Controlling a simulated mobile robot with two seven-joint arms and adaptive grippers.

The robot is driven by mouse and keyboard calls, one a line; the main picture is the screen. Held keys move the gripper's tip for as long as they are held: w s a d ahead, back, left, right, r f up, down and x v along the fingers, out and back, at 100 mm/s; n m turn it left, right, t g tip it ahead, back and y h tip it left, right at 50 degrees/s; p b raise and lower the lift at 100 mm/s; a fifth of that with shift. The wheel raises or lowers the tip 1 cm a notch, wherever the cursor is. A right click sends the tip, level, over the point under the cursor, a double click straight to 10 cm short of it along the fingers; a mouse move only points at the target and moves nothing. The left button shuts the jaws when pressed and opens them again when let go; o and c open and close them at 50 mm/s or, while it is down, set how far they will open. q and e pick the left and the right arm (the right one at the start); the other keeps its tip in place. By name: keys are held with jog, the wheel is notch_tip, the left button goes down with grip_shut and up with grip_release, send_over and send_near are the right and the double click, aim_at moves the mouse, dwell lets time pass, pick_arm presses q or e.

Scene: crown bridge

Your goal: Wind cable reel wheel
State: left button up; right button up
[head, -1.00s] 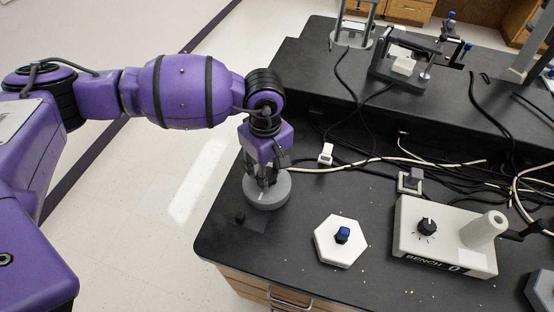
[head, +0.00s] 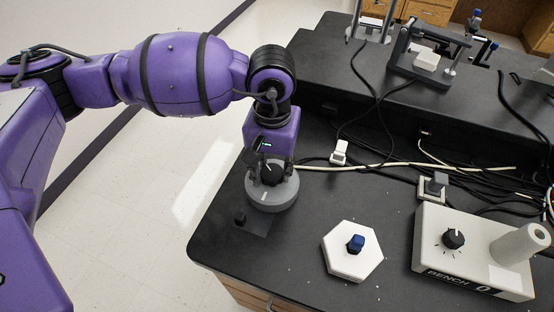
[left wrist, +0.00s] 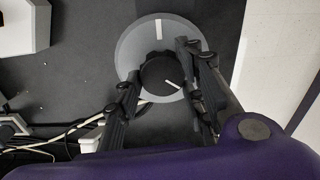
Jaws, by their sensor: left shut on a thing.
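The cable reel wheel is a round grey disc (head: 272,196) with a black knob (head: 270,174) at its centre, near the left end of the black bench. A cream cable runs off to the right from beside it. My left gripper (head: 269,171) points down over the disc and is shut on the black knob. In the left wrist view the fingers (left wrist: 162,98) stand on both sides of the knob (left wrist: 163,78). A white mark shows on the grey disc (left wrist: 135,45), and another on the knob. My right gripper is not in view.
A white hexagonal block (head: 350,262) with a blue knob stands right of the wheel. A white box (head: 470,265) marked BENCH 0, with a black dial, is further right. Loose black and cream cables lie behind them. The bench's left edge is close to the wheel.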

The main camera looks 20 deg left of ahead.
pick_arm(q)
jog(key=m+b, duration=0.2)
jog(key=m, duration=0.1)
jog(key=shift+d+f, duration=0.1)
jog(key=shift+d, duration=0.15)
jog(key=m+b, duration=0.2)
jog(key=b, duration=0.1)
jog(key=shift+m, duration=0.4)
jog(key=shift+s+m+b, duration=0.1)
jog(key=shift+m+b, duration=1.05)
jog(key=shift+m, duration=0.05)
jog(key=shift+m+b, duration=0.75)
jog(key=shift+m, duration=0.05)
jog(key=shift+s+m+b, duration=0.15)
jog(key=shift+m+b, duration=0.25)
jog(key=shift+m, duration=0.1)
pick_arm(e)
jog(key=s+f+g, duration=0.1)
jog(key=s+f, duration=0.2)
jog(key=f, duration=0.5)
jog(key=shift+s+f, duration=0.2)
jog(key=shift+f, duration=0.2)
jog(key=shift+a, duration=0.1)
pick_arm(q)
jog(key=shift+a, duration=0.1)
